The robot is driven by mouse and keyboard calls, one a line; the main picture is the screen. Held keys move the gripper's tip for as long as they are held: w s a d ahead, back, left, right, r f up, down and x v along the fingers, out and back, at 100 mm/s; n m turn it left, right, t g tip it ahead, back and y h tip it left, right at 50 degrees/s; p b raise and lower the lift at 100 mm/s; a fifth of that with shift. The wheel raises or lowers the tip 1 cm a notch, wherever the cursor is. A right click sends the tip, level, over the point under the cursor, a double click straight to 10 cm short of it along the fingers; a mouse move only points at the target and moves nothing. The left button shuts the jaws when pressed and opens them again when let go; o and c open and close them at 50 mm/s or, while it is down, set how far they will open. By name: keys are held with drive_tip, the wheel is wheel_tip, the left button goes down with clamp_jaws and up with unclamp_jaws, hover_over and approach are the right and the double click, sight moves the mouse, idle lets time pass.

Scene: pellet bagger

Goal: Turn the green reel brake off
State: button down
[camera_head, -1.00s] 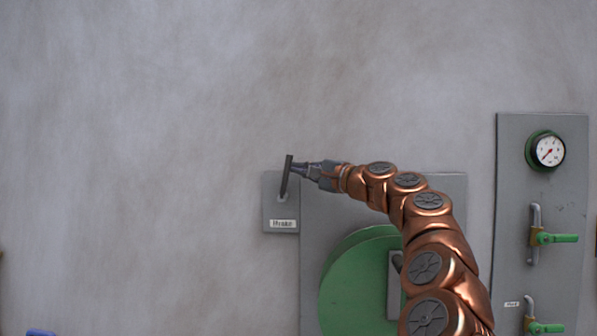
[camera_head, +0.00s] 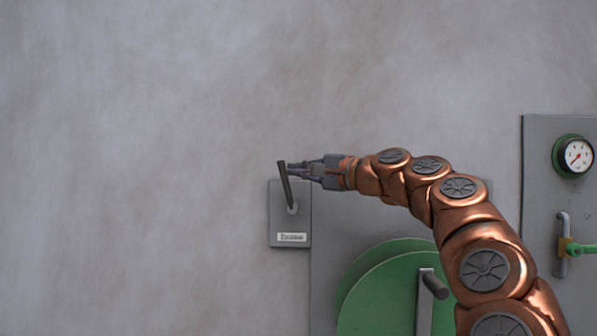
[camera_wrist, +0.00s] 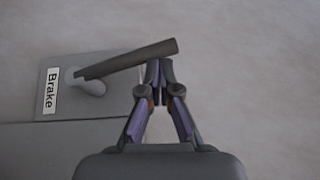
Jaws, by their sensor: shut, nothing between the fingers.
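The brake lever (camera_head: 286,186) is a dark bar on a grey plate (camera_head: 276,222) with a label; the wrist view shows the label (camera_wrist: 50,91) reading "Brake". In the head view the lever points up and leans a little left. In the wrist view the lever (camera_wrist: 130,58) runs from its pale hub (camera_wrist: 88,84) to a free end near my fingertips. My gripper (camera_head: 291,169) is shut and empty, at the right side of the lever near its top. Its tips (camera_wrist: 159,66) look against or very close to the lever; contact is unclear. The green reel (camera_head: 380,290) is below right.
A grey panel (camera_head: 328,260) carries the reel, which has a crank with a dark knob (camera_head: 434,284). At the right, another panel (camera_head: 538,160) has a gauge (camera_head: 576,155) and a green-handled valve (camera_head: 580,249). The wall left of the brake plate is bare.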

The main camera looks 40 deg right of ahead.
drive_tip(key=shift+w+a+r, duration=0.1)
drive_tip(key=shift+w+a, duration=0.7)
drive_tip(key=shift+a, duration=0.2)
drive_tip(key=shift+s+d+r+p, duration=0.15)
drive_tip(key=shift+d+r+p, duration=0.2)
drive_tip(key=shift+p, duration=0.05)
drive_tip(key=s+d+r, duration=0.4)
drive_tip(key=s+r, duration=0.1)
drive_tip(key=s, duration=0.5)
drive_tip(key=shift+r, duration=0.2)
